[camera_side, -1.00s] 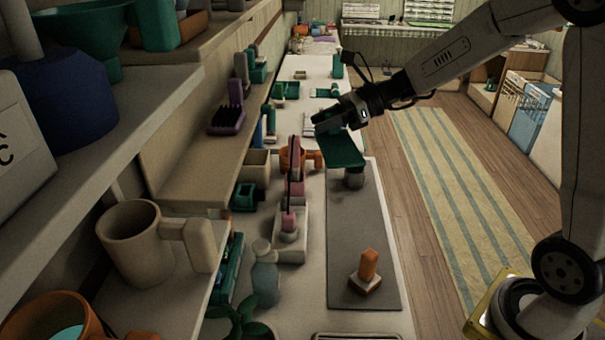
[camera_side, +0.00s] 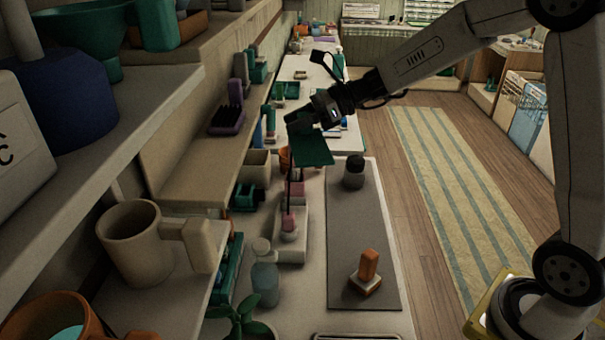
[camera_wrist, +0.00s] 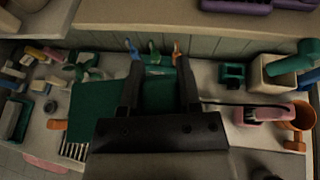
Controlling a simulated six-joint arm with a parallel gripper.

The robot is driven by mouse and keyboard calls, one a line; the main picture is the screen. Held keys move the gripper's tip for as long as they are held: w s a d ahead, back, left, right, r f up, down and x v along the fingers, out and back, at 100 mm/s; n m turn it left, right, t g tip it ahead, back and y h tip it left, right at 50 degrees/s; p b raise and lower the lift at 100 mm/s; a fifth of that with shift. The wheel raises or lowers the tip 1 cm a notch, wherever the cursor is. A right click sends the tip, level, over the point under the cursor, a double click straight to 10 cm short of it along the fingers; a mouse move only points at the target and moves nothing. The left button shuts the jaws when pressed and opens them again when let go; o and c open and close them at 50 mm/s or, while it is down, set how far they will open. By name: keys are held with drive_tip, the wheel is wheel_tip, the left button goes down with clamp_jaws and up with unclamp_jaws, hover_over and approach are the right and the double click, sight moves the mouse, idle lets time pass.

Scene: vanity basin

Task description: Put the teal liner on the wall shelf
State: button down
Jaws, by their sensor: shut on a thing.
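The teal liner (camera_side: 314,149) is a flat, dark teal sheet. My gripper (camera_side: 298,122) is shut on it and holds it above the counter, just right of the wall shelf (camera_side: 180,185). In the wrist view the liner (camera_wrist: 158,95) shows between the two fingers of my gripper (camera_wrist: 155,68); its near part is hidden by the gripper body. The wall shelf (camera_wrist: 150,14) runs across the top of the wrist view. A purple bristled holder (camera_side: 227,119) stands on its far part, and the near stretch is bare.
A grey mat (camera_side: 350,225) on the counter bears a dark round jar (camera_side: 354,172) and an orange block on a base (camera_side: 367,268). A beige mug (camera_side: 140,240) sits on a nearer shelf.

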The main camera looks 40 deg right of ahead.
hover_over(211, 143)
drive_tip(key=shift+a+f, duration=0.1)
drive_tip(key=shift+f, duration=0.3)
idle(1.5)
drive_tip(key=shift+f, duration=0.65)
idle(0.9)
drive_tip(key=shift+c, duration=1.1)
unclamp_jaws()
drive_tip(key=shift+f, duration=0.1)
drive_tip(key=shift+c, duration=1.2)
drive_tip(key=shift+c, duration=0.8)
